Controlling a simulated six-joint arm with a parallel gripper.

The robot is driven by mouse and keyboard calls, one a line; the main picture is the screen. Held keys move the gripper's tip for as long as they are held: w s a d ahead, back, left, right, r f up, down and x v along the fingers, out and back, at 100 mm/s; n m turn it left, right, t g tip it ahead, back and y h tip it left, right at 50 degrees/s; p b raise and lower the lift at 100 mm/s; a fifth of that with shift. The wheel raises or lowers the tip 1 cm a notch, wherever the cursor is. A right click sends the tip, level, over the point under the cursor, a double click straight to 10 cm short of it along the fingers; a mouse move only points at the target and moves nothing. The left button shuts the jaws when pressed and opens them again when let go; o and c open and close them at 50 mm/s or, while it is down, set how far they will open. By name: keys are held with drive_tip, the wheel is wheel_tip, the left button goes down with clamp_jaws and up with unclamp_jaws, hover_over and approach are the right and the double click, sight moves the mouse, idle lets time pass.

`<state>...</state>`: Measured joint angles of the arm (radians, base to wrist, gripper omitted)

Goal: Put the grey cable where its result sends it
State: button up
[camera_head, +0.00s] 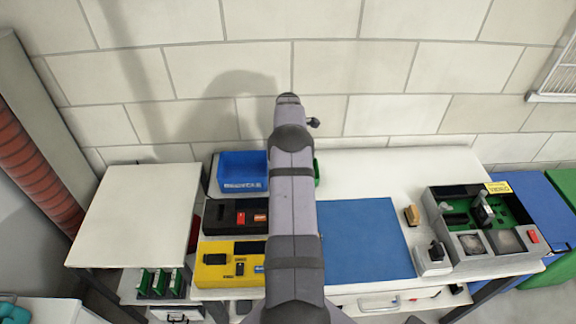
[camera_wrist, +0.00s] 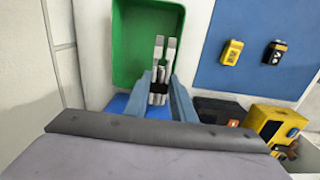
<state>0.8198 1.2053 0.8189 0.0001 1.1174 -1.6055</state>
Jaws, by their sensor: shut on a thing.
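The grey cable (camera_wrist: 158,56) shows in the wrist view as two light grey prongs with a dark band below. My gripper (camera_wrist: 161,80) is shut on it, with a blue-grey finger on either side. In the picture the prongs overlap the lower part of a green bin (camera_wrist: 125,40); I cannot tell their height above it. A blue bin (camera_wrist: 122,103) lies just below, partly behind the fingers. In the head view my arm hides the gripper, the cable and most of the green bin (camera_head: 317,170). The blue bin (camera_head: 242,185) stands left of my arm.
A blue mat (camera_head: 365,240) carries two small yellow-and-black items (camera_wrist: 232,52), seen by the wrist. A black device (camera_head: 222,217) and yellow device (camera_head: 217,275) stand left of my arm. A green-and-grey station (camera_head: 468,245) stands right. The white top (camera_head: 140,190) at left is bare.

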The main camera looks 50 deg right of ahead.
drive_tip(key=shift+f, duration=0.25)
drive_tip(key=o, duration=1)
drive_tip(key=shift+r, duration=0.1)
drive_tip(key=shift+r+p, duration=0.45)
drive_tip(key=shift+r, duration=0.15)
drive_tip(key=shift+r+b, duration=0.3)
drive_tip(key=shift+b, duration=0.1)
wheel_tip(320, 180, up, 11)
drive_tip(key=shift+r+b, duration=0.1)
drive_tip(key=shift+b, duration=1)
